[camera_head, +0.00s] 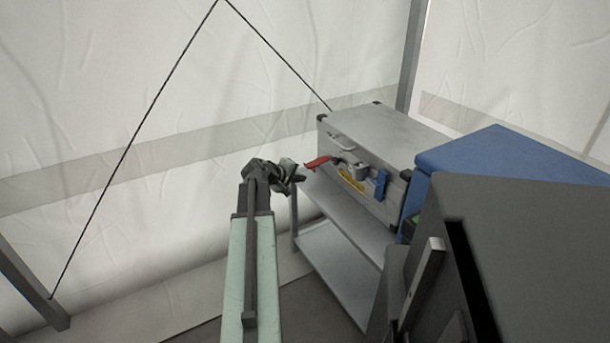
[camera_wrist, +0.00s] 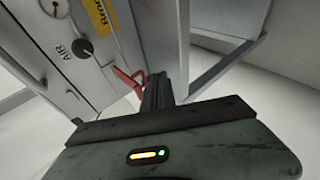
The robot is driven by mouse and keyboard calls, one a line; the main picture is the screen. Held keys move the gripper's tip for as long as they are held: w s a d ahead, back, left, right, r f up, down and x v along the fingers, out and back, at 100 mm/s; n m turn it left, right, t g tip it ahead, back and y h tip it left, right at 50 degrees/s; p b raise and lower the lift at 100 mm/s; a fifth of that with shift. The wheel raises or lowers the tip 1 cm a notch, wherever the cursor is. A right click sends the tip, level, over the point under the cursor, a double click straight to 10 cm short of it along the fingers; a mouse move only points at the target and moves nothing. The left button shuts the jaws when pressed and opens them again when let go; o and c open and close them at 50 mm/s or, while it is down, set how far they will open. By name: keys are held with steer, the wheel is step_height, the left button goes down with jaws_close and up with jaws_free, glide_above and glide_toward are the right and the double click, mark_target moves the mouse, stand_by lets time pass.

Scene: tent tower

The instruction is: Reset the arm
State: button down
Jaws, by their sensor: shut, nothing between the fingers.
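My arm reaches forward in the head view, and my gripper (camera_head: 300,172) is at its end, just left of the grey metal case. In the wrist view my gripper (camera_wrist: 157,85) shows as dark fingers closed together with nothing between them. A red lever (camera_head: 317,162) on the case front is close to the fingertips. It also shows in the wrist view (camera_wrist: 128,80), just left of the fingers. I cannot tell if they touch.
The grey case (camera_head: 385,132) stands on a metal shelf rack (camera_head: 345,265). Its front has a gauge (camera_wrist: 55,7), a black knob (camera_wrist: 82,47) marked AIR and a yellow label (camera_wrist: 103,17). A blue box (camera_head: 510,155) is to the right. White tent walls (camera_head: 100,90) stand behind; floor shows at left.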

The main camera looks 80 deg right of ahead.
steer(key=w+a, duration=0.3)
steer(key=a, duration=0.2)
steer(key=shift+w+a+r, duration=0.2)
steer(key=shift+w+r, duration=0.05)
steer(key=shift+r, duration=0.1)
